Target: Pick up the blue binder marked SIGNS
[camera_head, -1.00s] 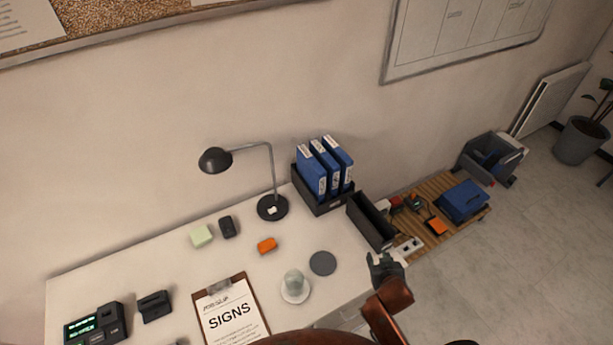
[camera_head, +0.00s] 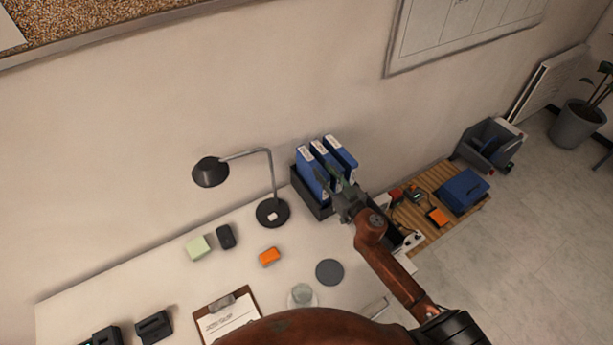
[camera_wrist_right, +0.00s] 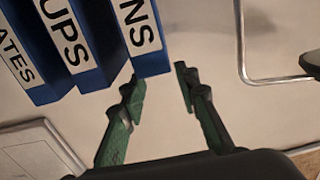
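Three blue binders stand side by side in a black holder (camera_head: 301,193) at the desk's back right corner. In the right wrist view their labels end in "ATES", "UPS" and "NS". My left gripper is not in view.
A black desk lamp (camera_head: 272,212) stands left of the holder. A dark grey disc (camera_head: 329,272), a glass (camera_head: 302,294) and an orange item (camera_head: 269,256) are nearer on the desk. A slatted wooden surface with a blue box (camera_head: 463,191) lies to the right.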

